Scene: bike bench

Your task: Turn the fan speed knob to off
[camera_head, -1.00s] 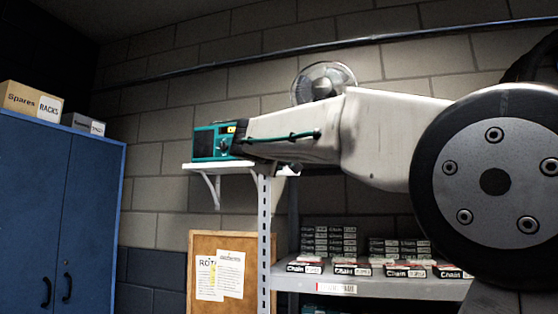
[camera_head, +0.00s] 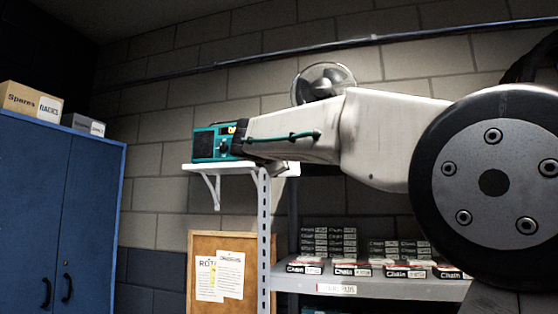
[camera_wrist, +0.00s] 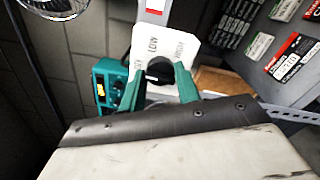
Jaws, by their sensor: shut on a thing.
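The fan speed knob (camera_wrist: 160,70) is black and sits on a white plate (camera_wrist: 181,41) with printed speed labels; one seems to read LOW, the others are hard to read. My gripper (camera_wrist: 158,76) has its two teal fingers on either side of the knob and is shut on it. The fingers and wrist hide part of the knob, so its pointer cannot be made out. The fan (camera_head: 323,82) is on the back wall behind my arm. Its edge also shows in the wrist view (camera_wrist: 26,10). In the head view my arm hides the knob.
A teal radio (camera_head: 210,144) stands on a small white shelf (camera_head: 205,167) close to my gripper; it shows in the wrist view (camera_wrist: 107,82) too. A metal rack (camera_head: 375,287) holds several chain boxes below my arm. A blue cabinet (camera_head: 60,205) is at left.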

